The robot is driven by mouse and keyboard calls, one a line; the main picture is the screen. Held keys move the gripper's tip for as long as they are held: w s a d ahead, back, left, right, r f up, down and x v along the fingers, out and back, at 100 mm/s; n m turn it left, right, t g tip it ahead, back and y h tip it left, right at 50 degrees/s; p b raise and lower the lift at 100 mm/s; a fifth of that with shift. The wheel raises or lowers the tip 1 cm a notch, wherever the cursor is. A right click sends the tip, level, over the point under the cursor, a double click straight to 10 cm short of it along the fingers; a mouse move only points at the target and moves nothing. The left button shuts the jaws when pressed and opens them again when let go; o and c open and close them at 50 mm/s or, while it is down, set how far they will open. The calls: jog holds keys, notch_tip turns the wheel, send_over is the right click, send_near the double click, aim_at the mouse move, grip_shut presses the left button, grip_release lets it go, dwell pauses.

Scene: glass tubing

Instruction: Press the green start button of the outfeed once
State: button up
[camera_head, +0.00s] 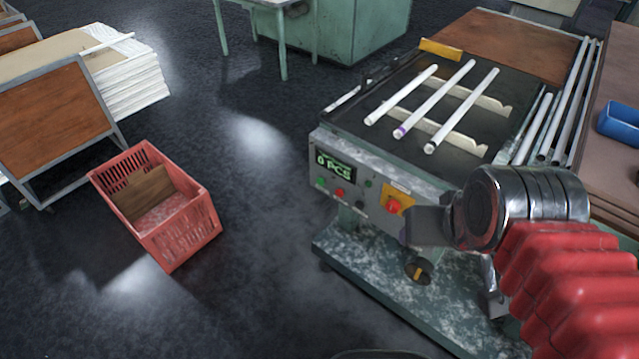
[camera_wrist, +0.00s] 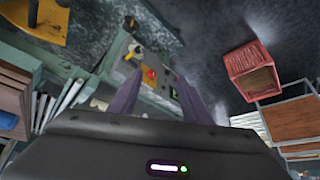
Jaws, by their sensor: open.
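The outfeed's control panel (camera_head: 352,186) is on the front of the machine, with a lit display (camera_head: 335,166) reading 0 PCS. Below the display, a small green button (camera_head: 321,182) is at the panel's left end, with a red button (camera_head: 340,192) beside it. A red mushroom button on a yellow plate (camera_head: 397,203) is farther right. My gripper (camera_head: 403,232) is near the panel's right end, apart from the green button. In the wrist view my gripper (camera_wrist: 159,78) is open and empty, with the red mushroom button (camera_wrist: 150,75) between its fingers. I cannot make out the green button there.
Three white tubes (camera_head: 435,105) lie on the rests atop the outfeed. A red crate (camera_head: 170,215) stands on the floor to the left, near stacked white sheets (camera_head: 135,85). A blue bin (camera_head: 620,125) is at the far right. The floor between crate and machine is clear.

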grip_shut()
dwell(0.3)
dwell(1.1)
